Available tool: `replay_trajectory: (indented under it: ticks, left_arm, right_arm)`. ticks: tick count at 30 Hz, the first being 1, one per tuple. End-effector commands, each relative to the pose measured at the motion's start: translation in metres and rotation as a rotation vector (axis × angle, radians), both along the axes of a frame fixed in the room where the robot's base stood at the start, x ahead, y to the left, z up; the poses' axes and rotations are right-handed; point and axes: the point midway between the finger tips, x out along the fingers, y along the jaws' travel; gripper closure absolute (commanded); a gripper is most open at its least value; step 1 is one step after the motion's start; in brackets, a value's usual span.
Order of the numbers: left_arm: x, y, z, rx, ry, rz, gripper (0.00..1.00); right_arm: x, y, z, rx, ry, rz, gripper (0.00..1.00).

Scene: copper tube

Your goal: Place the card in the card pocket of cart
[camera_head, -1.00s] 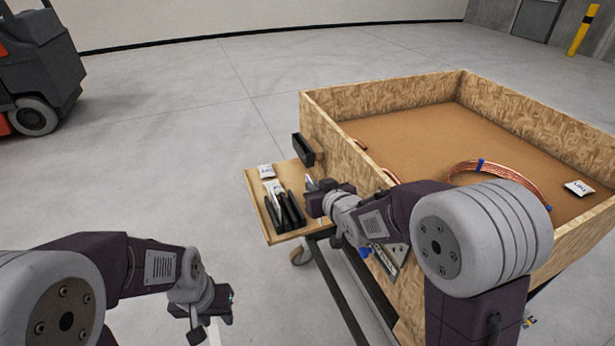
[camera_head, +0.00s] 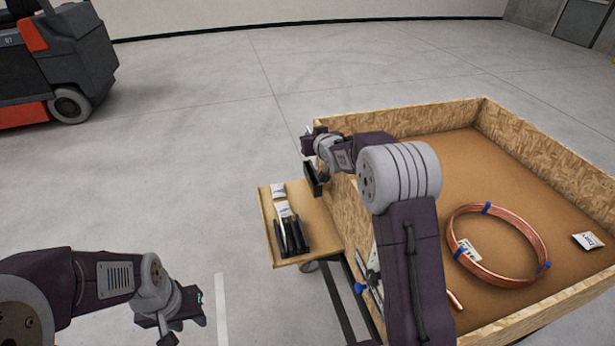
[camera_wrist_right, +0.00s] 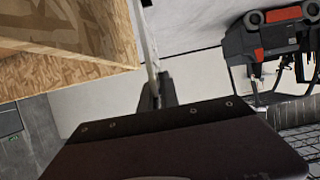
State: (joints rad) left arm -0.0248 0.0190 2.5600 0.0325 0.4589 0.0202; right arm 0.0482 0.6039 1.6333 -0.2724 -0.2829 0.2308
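The cart carries a large wooden-board crate (camera_head: 410,116). The black card pocket (camera_head: 311,180) is on the crate's outer left wall, partly hidden by my right arm. My right gripper (camera_head: 309,136) is above the pocket, near the crate's back left corner. It is shut on a thin white card (camera_wrist_right: 149,42), seen nearly edge-on in the right wrist view between the dark fingers (camera_wrist_right: 157,90). The card looks upright and above the pocket, apart from it. My left gripper (camera_head: 180,325) is low at the bottom left, away from the cart; its finger opening is unclear.
A wooden side shelf (camera_head: 268,222) holds a black rack (camera_head: 291,238) with white cards and another white packet (camera_head: 278,190). A copper coil (camera_head: 545,246) and white label (camera_head: 587,241) lie in the crate. A forklift (camera_head: 75,60) stands back left. Floor between is clear.

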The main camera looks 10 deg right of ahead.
Motion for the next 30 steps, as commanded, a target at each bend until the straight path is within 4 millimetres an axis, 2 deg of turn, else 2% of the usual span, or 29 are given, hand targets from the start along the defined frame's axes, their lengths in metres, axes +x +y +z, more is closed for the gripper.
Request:
replay_trajectory:
  ticks: [9,16,22,30]
  left_arm:
    - [0.000,0.000,-0.005,0.000,0.000,0.000,0.64]
    - [0.000,0.000,-0.004,0.000,0.000,0.000,0.64]
    - [0.000,0.000,-0.003,0.000,0.000,0.000,0.64]
    - [0.000,0.000,-0.005,0.000,0.000,0.000,0.64]
  right_arm:
    - [-0.001,0.000,-0.058,0.000,0.003,0.001,1.00]
    - [0.000,0.001,-0.069,0.000,0.002,0.001,1.00]
    - [-0.001,0.001,-0.100,0.000,0.003,0.001,1.00]
    - [0.000,0.001,-0.103,0.000,0.000,0.001,1.00]
